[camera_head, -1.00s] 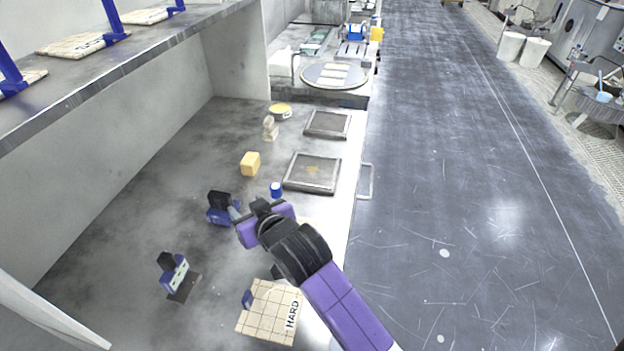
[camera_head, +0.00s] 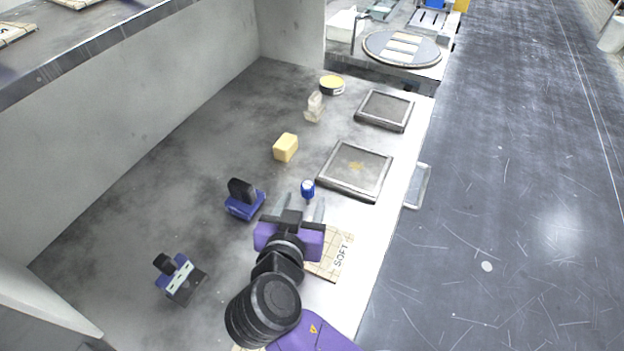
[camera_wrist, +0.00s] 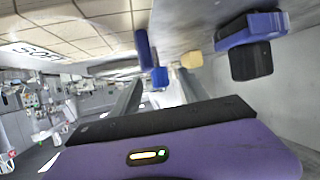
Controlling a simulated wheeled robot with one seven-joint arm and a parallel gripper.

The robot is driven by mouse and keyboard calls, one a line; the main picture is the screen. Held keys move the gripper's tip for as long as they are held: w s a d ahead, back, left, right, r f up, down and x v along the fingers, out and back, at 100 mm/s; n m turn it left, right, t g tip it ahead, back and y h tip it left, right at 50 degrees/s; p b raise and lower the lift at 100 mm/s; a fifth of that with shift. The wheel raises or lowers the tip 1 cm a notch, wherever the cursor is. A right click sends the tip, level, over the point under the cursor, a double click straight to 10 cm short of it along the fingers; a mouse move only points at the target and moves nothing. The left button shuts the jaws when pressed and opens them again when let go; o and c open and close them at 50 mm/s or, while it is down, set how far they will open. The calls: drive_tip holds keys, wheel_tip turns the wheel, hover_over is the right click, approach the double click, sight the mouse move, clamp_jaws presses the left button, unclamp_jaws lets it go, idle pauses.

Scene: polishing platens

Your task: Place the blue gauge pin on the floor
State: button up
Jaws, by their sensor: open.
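The blue gauge pin (camera_head: 308,189) is a small blue cylinder with a pale top. It stands on the bench, just left of the near framed plate. My gripper (camera_head: 301,203) is open, its two fingers pointing toward the pin. In the head view the pin appears between the fingertips, nearer the right one; I cannot tell how deep it lies between them. In the wrist view a small blue piece that looks like the pin (camera_wrist: 160,77) shows between the open fingers (camera_wrist: 157,88). The grey, scratched floor (camera_head: 510,180) lies right of the bench.
The bench (camera_head: 130,215) also holds a yellow block (camera_head: 286,147), a blue block with a black grip (camera_head: 244,199), a tile marked SOFT (camera_head: 335,258) under my gripper, and framed plates (camera_head: 355,170). A handle (camera_head: 418,186) sticks out from the bench edge. The floor nearby is clear.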

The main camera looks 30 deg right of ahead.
sight(310, 183)
drive_tip(key=x, duration=0.2)
drive_tip(key=p+x, duration=0.1)
drive_tip(key=x, duration=0.4)
drive_tip(key=shift+w+d+r, duration=0.2)
drive_tip(key=shift+w+d, duration=0.05)
drive_tip(key=shift+d, duration=0.05)
drive_tip(key=shift+c, duration=0.2)
clamp_jaws()
